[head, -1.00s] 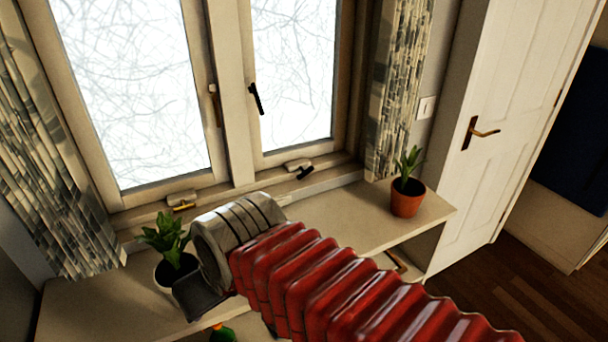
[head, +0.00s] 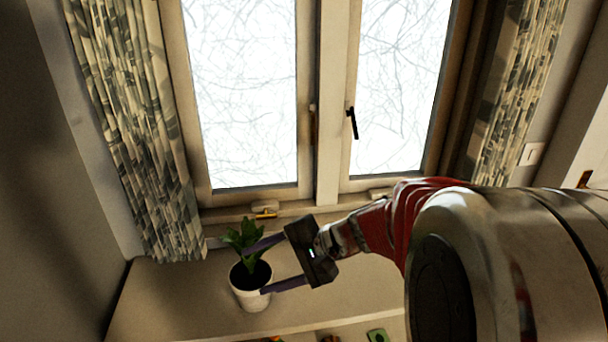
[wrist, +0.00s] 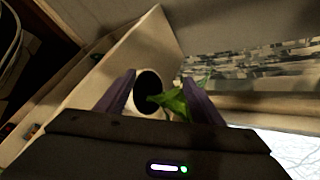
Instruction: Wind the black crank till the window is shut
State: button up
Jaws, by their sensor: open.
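The right window pane (head: 398,85) has a black handle (head: 352,122) on its frame; I cannot tell how far the pane stands open. The black crank is hidden behind my arm; only part of its pale base (head: 380,193) shows on the sill. A brass-coloured crank (head: 264,211) sits on the sill below the left pane (head: 240,90). My gripper (head: 254,270) is open, left of the black crank's place, pointing left. Its fingers line up with a potted plant; in the wrist view my gripper (wrist: 160,78) has the plant between its fingers, contact unclear.
The plant in a white pot (head: 251,298) stands on the pale counter (head: 180,290) under the window. A patterned curtain (head: 135,120) hangs at the left, another (head: 510,80) at the right. Small items lie on a shelf below the counter.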

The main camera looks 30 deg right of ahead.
jog(key=w+d+f+m+t+h, duration=0.1)
jog(key=w+d+m+t, duration=0.25)
jog(key=d, duration=0.35)
jog(key=w+d+f+m+t+h, duration=0.1)
jog(key=w+d+m+t, duration=0.2)
jog(key=d, duration=0.5)
jog(key=w+d+f+m+t+h, duration=0.1)
jog(key=w+d+m+t+h, duration=0.15)
jog(key=d+m, duration=0.35)
jog(key=s+d+f+m+h, duration=0.2)
jog(key=d+m+h, duration=0.1)
jog(key=d, duration=0.5)
jog(key=s+d+f+m+t+h, duration=0.1)
jog(key=s+d+f+m+h, duration=0.1)
jog(key=d, duration=0.5)
jog(key=s+d+f+m+h, duration=0.3)
jog(key=d+m+h, duration=0.1)
jog(key=d, duration=0.4)
jog(key=shift+d+f+t+h, duration=0.25)
jog(key=shift+d+t+h, duration=0.1)
jog(key=shift+h, duration=0.2)
jog(key=shift+w, duration=0.1)
jog(key=shift+w, duration=0.1)
jog(key=x, duration=1.3)
jog(key=shift+w, duration=0.3)
jog(key=shift+f, duration=0.1)
jog(key=c, duration=0.8)
